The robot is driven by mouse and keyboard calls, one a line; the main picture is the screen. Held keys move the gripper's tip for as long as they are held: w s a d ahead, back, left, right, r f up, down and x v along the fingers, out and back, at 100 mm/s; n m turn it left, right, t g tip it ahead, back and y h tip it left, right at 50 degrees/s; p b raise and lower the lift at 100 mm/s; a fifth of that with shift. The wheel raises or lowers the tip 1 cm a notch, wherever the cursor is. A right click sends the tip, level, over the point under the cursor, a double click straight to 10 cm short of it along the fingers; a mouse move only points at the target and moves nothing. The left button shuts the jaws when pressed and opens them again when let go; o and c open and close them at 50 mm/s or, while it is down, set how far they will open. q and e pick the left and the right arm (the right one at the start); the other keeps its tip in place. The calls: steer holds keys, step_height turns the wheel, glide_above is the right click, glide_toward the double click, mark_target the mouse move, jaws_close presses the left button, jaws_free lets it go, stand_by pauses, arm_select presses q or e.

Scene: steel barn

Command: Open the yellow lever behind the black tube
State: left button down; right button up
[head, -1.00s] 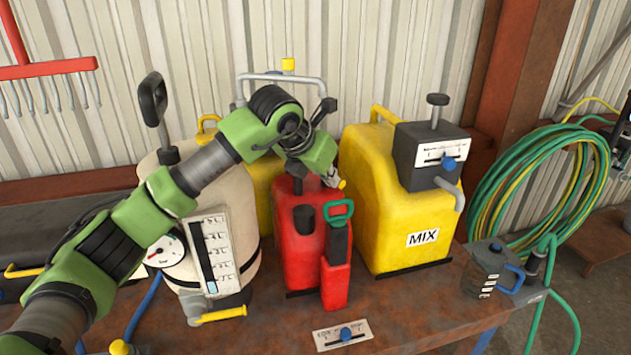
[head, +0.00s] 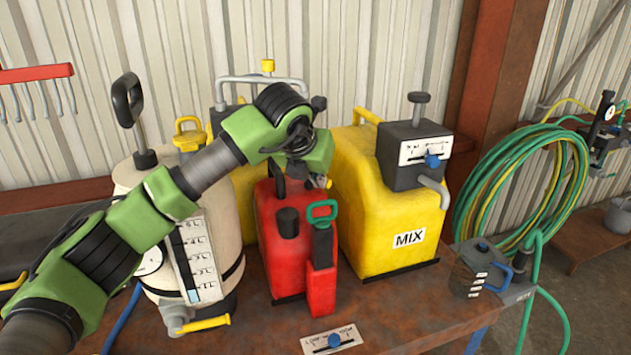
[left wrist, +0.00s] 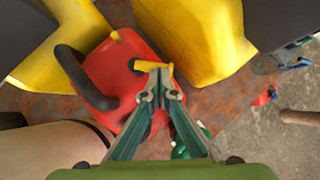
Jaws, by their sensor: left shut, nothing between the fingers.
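In the head view the gripper (head: 318,180) is above the canister's back right. My right gripper is out of view.
A yellow MIX container (head: 375,225) stands close on the right and a cream tank (head: 135,178) on the left. A labelled slider plate (head: 331,340) lies in front. A grey jug (head: 472,268) and coiled green hose (head: 520,200) are further right.

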arm_select(q)
steer(key=shift+w+d+f+n+y+b, duration=0.15)
steer(key=shift+n+y+b, duration=0.1)
steer(key=shift+n+b, duration=0.2)
steer(key=shift+w+d+r+n+y+b, duration=0.15)
steer(key=shift+n+y+b, duration=0.1)
steer(key=shift+n+b, duration=0.15)
stand_by(0.4)
steer(key=shift+w+d+f+b, duration=0.1)
steer(key=shift+w+d+b, duration=0.2)
steer(key=shift+b, duration=0.65)
steer(key=shift+w+d+b, duration=0.45)
steer(key=shift+w+b, duration=0.1)
steer(key=shift+b, duration=0.45)
stand_by(2.0)
steer(key=shift+a, duration=0.1)
steer(key=shift+a+b, duration=0.4)
steer(key=shift+a, duration=0.35)
